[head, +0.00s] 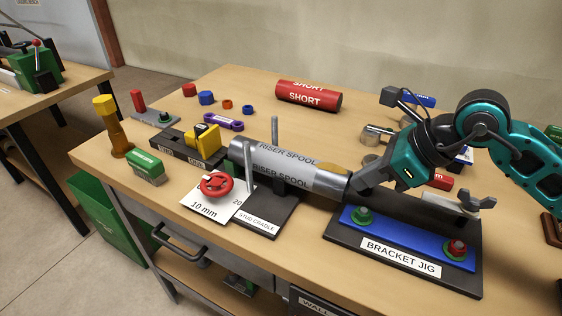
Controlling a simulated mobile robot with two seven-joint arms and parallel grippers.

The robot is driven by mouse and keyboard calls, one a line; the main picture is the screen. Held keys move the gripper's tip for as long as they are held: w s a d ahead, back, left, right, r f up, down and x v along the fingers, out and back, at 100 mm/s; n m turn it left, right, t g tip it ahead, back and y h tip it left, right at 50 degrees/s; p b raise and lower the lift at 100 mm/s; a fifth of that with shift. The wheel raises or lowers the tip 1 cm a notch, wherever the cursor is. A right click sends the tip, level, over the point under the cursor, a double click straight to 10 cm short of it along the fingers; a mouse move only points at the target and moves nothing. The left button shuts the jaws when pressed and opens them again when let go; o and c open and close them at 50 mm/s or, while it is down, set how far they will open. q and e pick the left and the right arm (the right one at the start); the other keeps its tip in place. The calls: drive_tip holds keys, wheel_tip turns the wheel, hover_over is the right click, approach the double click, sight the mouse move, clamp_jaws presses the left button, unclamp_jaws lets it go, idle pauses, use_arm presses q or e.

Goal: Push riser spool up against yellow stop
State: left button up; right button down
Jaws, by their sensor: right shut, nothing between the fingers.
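The riser spool (290,167) is a grey pipe lettered RISER SPOOL, with a tan patch near its right end. It lies across the dark stud cradle (262,213), between upright studs. The yellow stop (206,138) stands on a dark base just off the spool's left end. Whether they touch or a small gap is left, I cannot tell. My right gripper (357,185) is shut and empty, its fingertips at the spool's right end; contact there is hard to judge. My left gripper is not in view.
A red handwheel (216,186) stands before the spool, over a white 10 mm card. The bracket jig (400,262), with a blue bar, lies at the front right. A red SHORT cylinder (308,96) lies behind.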

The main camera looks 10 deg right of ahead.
sight(337, 171)
drive_tip(key=shift+w+a, duration=0.7)
drive_tip(key=shift+a, duration=0.25)
idle(1.0)
drive_tip(key=shift+w+a+p, duration=0.15)
drive_tip(key=shift+w+a, duration=0.5)
drive_tip(key=shift+a, duration=0.2)
drive_tip(key=shift+w+a+p, duration=0.15)
drive_tip(key=shift+w+a, duration=0.5)
drive_tip(key=shift+a, duration=0.15)
idle(1.8)
drive_tip(key=shift+s+d, duration=0.1)
drive_tip(key=shift+d, duration=0.05)
drive_tip(key=shift+s+d+b, duration=0.35)
drive_tip(key=shift+s+d, duration=0.2)
drive_tip(key=shift+d, duration=0.1)
drive_tip(key=shift+r+p, duration=1.9)
drive_tip(key=shift+r, duration=1.15)
